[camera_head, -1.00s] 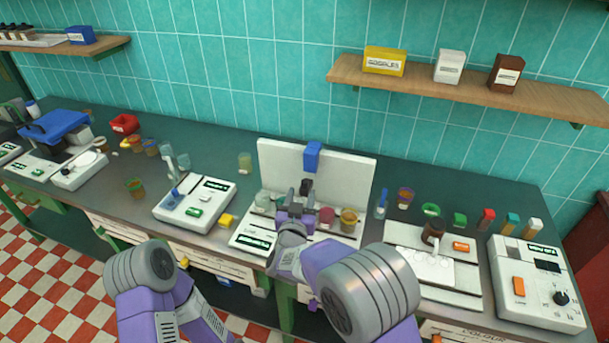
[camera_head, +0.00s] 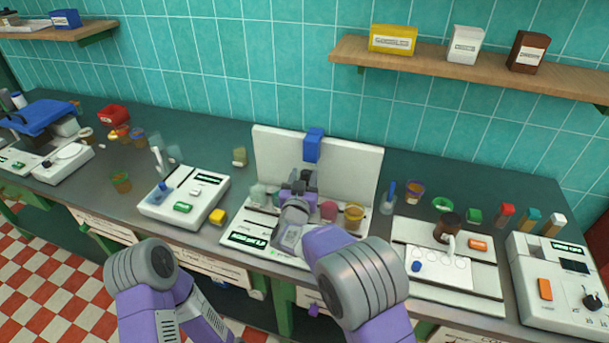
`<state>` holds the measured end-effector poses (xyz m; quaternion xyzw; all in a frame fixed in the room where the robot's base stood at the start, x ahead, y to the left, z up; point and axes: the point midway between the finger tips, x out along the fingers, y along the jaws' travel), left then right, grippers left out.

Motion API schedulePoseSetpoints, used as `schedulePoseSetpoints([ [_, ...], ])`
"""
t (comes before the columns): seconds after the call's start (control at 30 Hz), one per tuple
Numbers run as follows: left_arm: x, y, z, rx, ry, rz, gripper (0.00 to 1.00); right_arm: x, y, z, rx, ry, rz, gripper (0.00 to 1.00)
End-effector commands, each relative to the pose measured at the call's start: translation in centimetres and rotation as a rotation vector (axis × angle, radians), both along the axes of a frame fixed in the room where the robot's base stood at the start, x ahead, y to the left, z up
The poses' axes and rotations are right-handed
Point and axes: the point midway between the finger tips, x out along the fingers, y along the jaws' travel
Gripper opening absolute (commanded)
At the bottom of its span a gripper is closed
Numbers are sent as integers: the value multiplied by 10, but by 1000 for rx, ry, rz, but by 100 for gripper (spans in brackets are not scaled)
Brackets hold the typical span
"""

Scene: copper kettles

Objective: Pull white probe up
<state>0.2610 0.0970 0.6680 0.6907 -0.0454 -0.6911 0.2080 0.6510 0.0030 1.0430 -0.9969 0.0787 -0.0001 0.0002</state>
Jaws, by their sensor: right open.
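My right gripper (camera_head: 308,178) is open in front of the white upright panel (camera_head: 268,150) of the middle bench device. It sits just below a blue block (camera_head: 313,147) on that panel. The gripper and wrist hide what is directly behind them, so I cannot tell whether a white probe is there. A slim white stick (camera_head: 157,160) stands tilted at the device to the left, and another white upright piece (camera_head: 451,246) stands on the device to the right. I cannot tell which is the probe. My left arm shows at the lower left; its gripper is out of view.
A pink cup (camera_head: 328,210) and an amber cup (camera_head: 354,217) stand right of the gripper on the middle device; a pale glass cup (camera_head: 258,194) stands left. A wooden shelf (camera_head: 480,72) with boxes is above right.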

Motion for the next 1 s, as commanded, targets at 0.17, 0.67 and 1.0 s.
schedulePoseSetpoints([
  [0.17, 0, 0, -1, 0, 0, 0, 43, 14, -2, 0, -1, 0, 0, 48],
  [0.67, 0, 0, -1, 0, 0, 0, 43, 16, -2, 0, 0, 0, 1, 20],
  [1.0, 0, 0, -1, 0, 0, 0, 43, 16, -2, 0, 0, 0, 1, 0],
])
